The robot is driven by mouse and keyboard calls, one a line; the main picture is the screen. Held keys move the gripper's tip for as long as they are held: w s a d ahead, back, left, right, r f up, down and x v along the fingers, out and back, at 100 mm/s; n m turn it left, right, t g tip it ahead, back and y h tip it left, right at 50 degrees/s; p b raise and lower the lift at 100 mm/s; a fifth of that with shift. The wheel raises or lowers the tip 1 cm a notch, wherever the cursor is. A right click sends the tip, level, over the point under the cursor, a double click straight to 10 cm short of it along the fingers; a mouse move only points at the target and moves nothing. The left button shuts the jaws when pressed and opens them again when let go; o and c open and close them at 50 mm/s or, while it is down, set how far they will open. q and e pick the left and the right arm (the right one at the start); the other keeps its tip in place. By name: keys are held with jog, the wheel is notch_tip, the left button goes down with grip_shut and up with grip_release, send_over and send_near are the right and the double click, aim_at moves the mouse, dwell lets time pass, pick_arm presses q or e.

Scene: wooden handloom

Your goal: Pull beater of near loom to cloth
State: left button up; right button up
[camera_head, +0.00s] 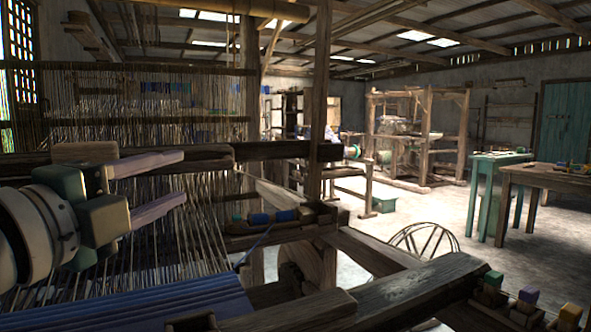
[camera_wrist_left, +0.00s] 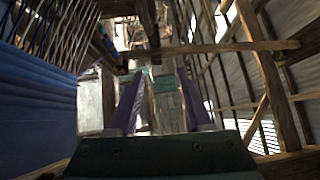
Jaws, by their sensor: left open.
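The near loom fills the left of the head view. Its beater appears to be the horizontal wooden bar (camera_head: 205,158) across the upright warp threads (camera_head: 190,240). Blue woven cloth (camera_head: 150,303) lies at the bottom, apart from that bar, and shows in the left wrist view (camera_wrist_left: 40,95). My left gripper (camera_head: 184,177) is open, its two purple fingers pointing right in front of the bar and the warp. Whether they touch the bar I cannot tell. The fingers also show in the left wrist view (camera_wrist_left: 162,88), with no held thing clear between them. My right gripper is out of view.
A shuttle with a blue bobbin (camera_head: 270,217) rests on a ledge, its thread running to the cloth. Loom frame beams (camera_head: 390,290) and a post (camera_head: 319,100) stand to the right. Several spools (camera_head: 528,296) are at lower right. Tables (camera_head: 545,178) stand beyond open floor.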

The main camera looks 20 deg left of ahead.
pick_arm(q)
jog(key=w, duration=0.4)
jog(key=shift+w+a+r, duration=0.15)
jog(key=shift+w+a, duration=0.05)
jog(key=shift+w, duration=0.2)
grip_shut()
dwell(0.9)
jog(key=c, duration=0.8)
grip_release()
grip_release()
jog(key=s, duration=1)
jog(key=shift+d+f, duration=0.3)
jog(key=shift+d, duration=0.1)
